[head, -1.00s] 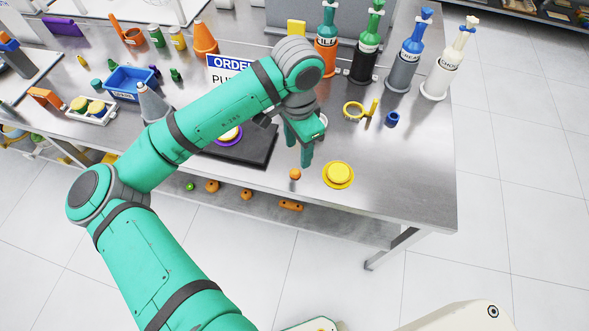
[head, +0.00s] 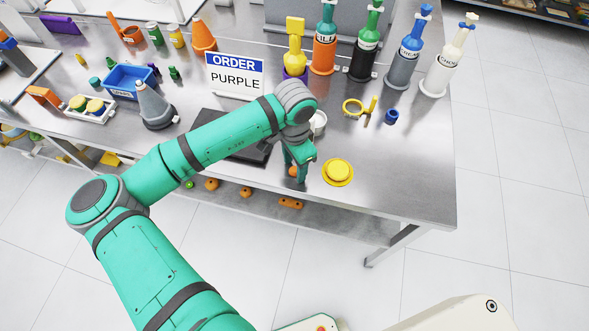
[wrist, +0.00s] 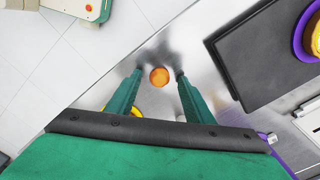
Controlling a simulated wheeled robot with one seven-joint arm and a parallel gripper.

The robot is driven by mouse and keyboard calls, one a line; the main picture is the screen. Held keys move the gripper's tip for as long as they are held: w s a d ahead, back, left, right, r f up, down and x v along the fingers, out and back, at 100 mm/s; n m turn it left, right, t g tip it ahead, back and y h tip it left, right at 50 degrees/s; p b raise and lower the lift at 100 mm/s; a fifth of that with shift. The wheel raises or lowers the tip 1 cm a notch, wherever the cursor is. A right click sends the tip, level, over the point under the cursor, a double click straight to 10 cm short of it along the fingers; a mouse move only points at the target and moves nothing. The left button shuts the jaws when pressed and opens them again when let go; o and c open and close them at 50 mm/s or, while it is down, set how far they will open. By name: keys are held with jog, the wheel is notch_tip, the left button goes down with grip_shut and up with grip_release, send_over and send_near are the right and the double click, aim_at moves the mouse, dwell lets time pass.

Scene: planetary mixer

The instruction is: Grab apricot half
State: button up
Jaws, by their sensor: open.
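The apricot half (wrist: 159,77) is a small, round orange piece on the steel table. In the wrist view it lies between the tips of my two green fingers, with a gap on both sides. It also shows in the head view (head: 292,171), partly covered by a finger. My gripper (head: 298,174) is open and points down, its fingertips low over the table near the front edge. Dark shadows of the fingers meet close to the apricot half.
A yellow round button (head: 338,171) sits just right of my gripper. A black slab (head: 217,125) lies to the left. A white cup (head: 318,122) stands behind my wrist. Sauce bottles (head: 363,52) line the back. The table's front right is clear.

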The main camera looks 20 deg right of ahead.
jog(key=shift+f, duration=0.1)
jog(key=c, duration=1.1)
